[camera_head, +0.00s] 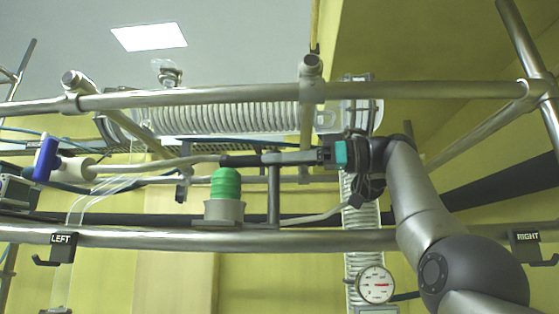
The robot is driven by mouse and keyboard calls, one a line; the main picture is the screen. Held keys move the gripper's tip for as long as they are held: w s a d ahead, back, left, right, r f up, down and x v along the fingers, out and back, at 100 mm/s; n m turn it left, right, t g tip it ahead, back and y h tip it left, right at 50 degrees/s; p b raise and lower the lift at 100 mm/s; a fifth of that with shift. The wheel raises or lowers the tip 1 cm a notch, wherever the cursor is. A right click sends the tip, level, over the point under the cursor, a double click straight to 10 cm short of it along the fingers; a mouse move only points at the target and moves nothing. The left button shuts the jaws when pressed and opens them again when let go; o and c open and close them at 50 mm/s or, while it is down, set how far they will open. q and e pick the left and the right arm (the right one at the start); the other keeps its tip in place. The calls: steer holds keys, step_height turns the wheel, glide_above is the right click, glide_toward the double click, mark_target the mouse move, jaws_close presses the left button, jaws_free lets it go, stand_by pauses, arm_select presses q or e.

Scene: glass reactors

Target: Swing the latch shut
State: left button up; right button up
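No part is plainly marked as the latch, and I cannot tell for sure which one it is. A dark bar (290,158) runs level at mid-frame, with a dark grey post (273,192) going down from it. My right gripper (326,155), dark with a teal patch, is at the right end of this bar. Its arm comes in from the lower right. The fingertips blend with the dark bar, so I cannot tell whether they are open or shut on it. My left gripper is not in view.
A green cap (226,183) on a grey base stands left of the post. A blue handle (45,158) is at far left. Steel rails (430,90) cross above and below. Hooks labelled LEFT (62,246) and RIGHT (526,245) hang on the lower rail. A gauge (375,284) sits below.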

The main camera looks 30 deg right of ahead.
steer(key=o, duration=0.3)
steer(key=shift+s, duration=0.1)
steer(key=v, duration=0.7)
steer(key=shift+s+d, duration=0.15)
steer(key=shift+d, duration=0.1)
